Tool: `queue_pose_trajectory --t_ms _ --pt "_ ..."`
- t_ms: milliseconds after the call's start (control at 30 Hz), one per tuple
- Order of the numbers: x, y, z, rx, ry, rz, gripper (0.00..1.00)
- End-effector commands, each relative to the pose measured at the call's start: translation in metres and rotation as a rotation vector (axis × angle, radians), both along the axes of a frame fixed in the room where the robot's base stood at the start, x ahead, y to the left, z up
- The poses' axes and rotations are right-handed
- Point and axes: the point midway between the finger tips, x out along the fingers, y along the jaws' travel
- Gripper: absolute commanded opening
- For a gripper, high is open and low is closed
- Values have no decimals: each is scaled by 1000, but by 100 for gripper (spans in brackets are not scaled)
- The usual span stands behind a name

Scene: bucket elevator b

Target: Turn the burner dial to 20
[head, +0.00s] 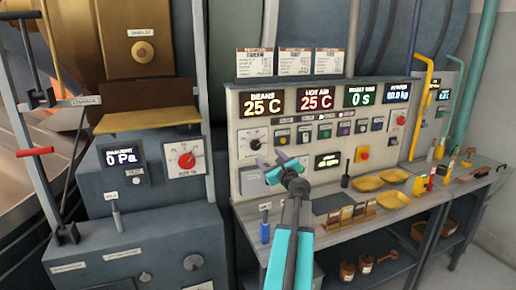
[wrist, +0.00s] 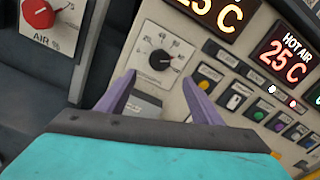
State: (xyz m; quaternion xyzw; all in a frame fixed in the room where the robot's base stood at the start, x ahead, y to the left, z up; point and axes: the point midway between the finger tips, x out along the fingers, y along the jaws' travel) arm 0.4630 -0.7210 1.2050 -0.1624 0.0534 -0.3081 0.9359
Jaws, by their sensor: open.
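A black dial (head: 255,143) with a white pointer and a printed scale around it sits at the left of the grey control panel. I take it for the burner dial, but its label is too small to read. In the wrist view the dial (wrist: 160,60) is just beyond my fingertips, its pointer towards the lower right. My gripper (head: 272,161) is open and empty, below and slightly right of the dial in the head view. In the wrist view its two purple fingers (wrist: 160,82) stand apart below the dial, not touching it.
A red AIR % dial (head: 187,160) is on the separate cabinet to the left. Coloured push buttons (head: 282,136) line the panel right of the black dial. Displays above read 25 C. The bench (head: 330,236) below holds yellow trays (head: 368,184) and small tools.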

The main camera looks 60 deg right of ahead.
Motion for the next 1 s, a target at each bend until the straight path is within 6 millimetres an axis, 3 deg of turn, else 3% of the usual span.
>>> queue_pose_trajectory --t_ms 1000 --pt "82 -60 2 1 -1 2 60"
